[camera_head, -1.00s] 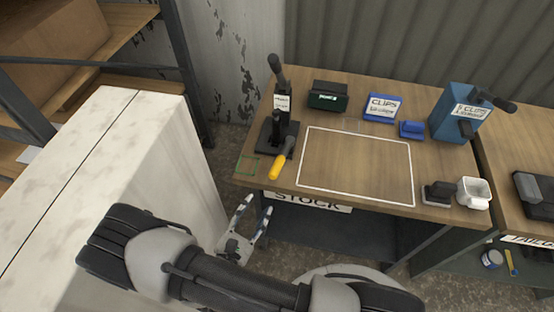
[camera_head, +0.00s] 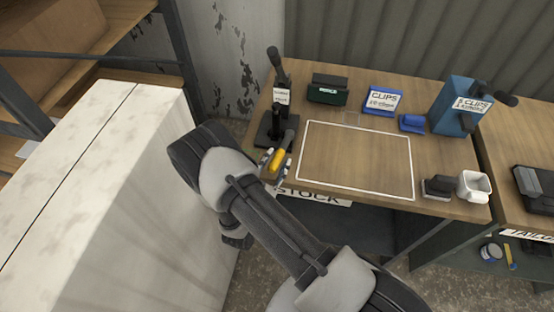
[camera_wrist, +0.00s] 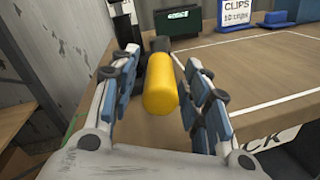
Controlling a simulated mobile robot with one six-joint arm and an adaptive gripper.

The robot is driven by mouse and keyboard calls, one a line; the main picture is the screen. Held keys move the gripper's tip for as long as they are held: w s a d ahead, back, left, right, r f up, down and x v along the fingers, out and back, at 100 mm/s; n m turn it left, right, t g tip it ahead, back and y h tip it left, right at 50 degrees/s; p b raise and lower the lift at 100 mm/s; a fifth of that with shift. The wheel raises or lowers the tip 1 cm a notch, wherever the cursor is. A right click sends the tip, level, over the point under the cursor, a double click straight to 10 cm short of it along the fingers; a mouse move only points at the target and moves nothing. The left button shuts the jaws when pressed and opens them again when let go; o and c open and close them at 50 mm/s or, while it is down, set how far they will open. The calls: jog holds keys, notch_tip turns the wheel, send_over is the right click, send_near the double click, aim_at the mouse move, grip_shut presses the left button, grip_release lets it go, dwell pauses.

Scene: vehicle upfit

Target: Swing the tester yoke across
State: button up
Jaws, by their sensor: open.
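The tester (camera_head: 281,95) is a black upright device with a white label, standing at the left end of the wooden bench. Its yoke ends in a yellow handle (camera_head: 276,160) that points toward the bench's front edge. In the wrist view the yellow handle (camera_wrist: 161,84) lies between the two fingers of my gripper (camera_wrist: 160,100), with a visible gap on both sides. My gripper (camera_head: 275,168) is open around the handle at the front left of the bench.
A white-outlined area (camera_head: 355,160) on the bench is bare. Behind it are a dark green box (camera_head: 327,90) and a blue CLIPS bin (camera_head: 382,101). A blue lever device (camera_head: 457,106) and a white cup (camera_head: 473,187) stand right. A pale cabinet (camera_head: 120,190) is left.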

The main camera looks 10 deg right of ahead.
jog(key=shift+x, duration=0.75)
jog(key=shift+c, duration=0.4)
grip_shut()
